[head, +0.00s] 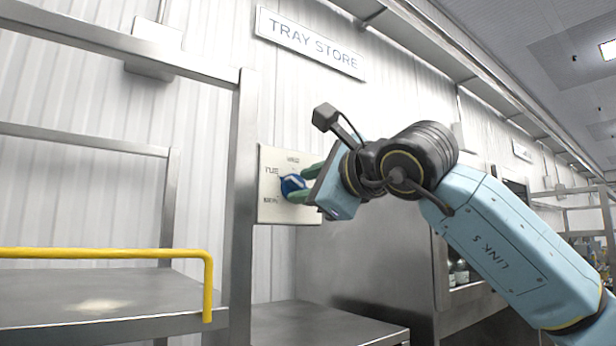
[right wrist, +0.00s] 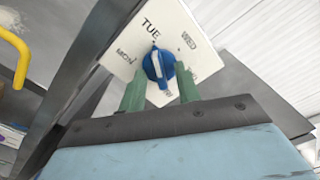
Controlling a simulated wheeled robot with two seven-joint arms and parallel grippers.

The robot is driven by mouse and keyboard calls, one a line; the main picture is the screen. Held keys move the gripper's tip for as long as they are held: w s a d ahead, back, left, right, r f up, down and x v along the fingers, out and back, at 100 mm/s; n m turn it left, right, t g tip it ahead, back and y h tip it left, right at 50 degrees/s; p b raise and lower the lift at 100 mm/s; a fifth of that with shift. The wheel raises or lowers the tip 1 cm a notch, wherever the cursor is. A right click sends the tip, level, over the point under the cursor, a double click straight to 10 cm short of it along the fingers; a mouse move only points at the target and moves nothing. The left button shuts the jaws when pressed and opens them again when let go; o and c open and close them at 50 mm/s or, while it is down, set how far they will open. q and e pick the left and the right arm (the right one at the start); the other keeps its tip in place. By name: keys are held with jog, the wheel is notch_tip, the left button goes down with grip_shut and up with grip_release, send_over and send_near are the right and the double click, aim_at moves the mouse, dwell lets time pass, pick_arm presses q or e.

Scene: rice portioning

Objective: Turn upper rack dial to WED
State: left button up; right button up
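The rack dial is a round blue knob (head: 291,184) with a white pointer bar, on a pale square plate (head: 277,213) fixed beside the rack post. In the right wrist view the knob (right wrist: 158,66) shows its bar toward the TUE mark. MON is to its left and WED to its upper right; a lower label is partly hidden. My right gripper (head: 303,183) has its green fingers apart at the knob, one on each side, as the right wrist view also shows (right wrist: 160,80). Contact with the knob cannot be made out. My left gripper is not in view.
A steel rack post (head: 241,200) stands just left of the plate. A yellow rail (head: 110,253) edges the shelf at the lower left. A steel cabinet (head: 370,260) is below and behind my right arm. A TRAY STORE sign (head: 311,43) hangs above.

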grip_shut()
jog(key=shift+f, duration=0.1)
dwell(0.3)
jog(key=m+b, duration=0.2)
jog(key=shift+f+b, duration=0.1)
jog(key=shift+b, duration=0.2)
jog(key=m+b, duration=0.2)
jog(key=shift+m, duration=0.4)
jog(key=m+b, duration=0.2)
jog(key=m, duration=0.1)
jog(key=shift+m, duration=0.3)
jog(key=shift+m+b, duration=0.95)
jog(key=shift+m, duration=0.65)
